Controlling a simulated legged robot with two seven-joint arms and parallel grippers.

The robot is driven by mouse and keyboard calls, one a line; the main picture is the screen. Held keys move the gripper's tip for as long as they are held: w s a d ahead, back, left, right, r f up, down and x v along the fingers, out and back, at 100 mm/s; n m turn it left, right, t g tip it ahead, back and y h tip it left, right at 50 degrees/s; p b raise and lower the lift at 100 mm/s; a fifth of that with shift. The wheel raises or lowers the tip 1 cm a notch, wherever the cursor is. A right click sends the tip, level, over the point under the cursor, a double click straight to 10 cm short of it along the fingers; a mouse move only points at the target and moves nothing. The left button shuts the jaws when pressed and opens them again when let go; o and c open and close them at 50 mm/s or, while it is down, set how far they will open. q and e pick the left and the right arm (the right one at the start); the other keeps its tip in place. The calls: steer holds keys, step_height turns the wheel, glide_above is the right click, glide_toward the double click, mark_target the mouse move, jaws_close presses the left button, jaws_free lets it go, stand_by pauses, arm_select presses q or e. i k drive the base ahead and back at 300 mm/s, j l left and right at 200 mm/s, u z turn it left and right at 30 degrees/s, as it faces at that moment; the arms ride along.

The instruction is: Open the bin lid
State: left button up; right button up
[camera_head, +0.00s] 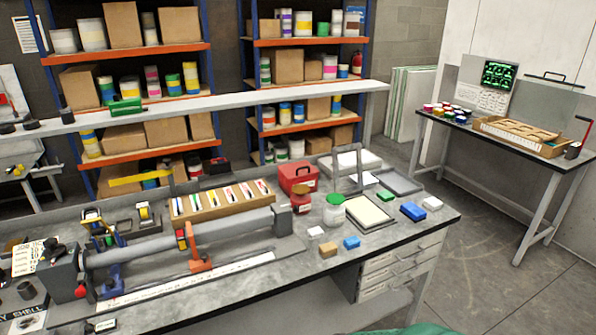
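No bin with a lid can be made out for certain. A green rounded surface (408,330) shows at the bottom edge, cut off by the frame; I cannot tell whether it is the bin lid. Neither of my grippers is in view.
A grey workbench (395,255) carries a long clamp bar, a wooden tray (180,216), a red box (289,190), a jar with a green lid (334,212) and small blocks. Shelves (181,47) stand behind. A second table (545,159) stands right. Floor (490,290) at lower right is clear.

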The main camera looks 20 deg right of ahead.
mark_target(298, 166)
steer(key=i+l, duration=0.2)
steer(key=l, duration=0.2)
steer(key=i+l, duration=0.25)
steer(key=l, duration=0.15)
steer(key=i+l, duration=0.2)
steer(key=l, duration=0.2)
steer(key=i+l, duration=0.2)
steer(key=l, duration=0.2)
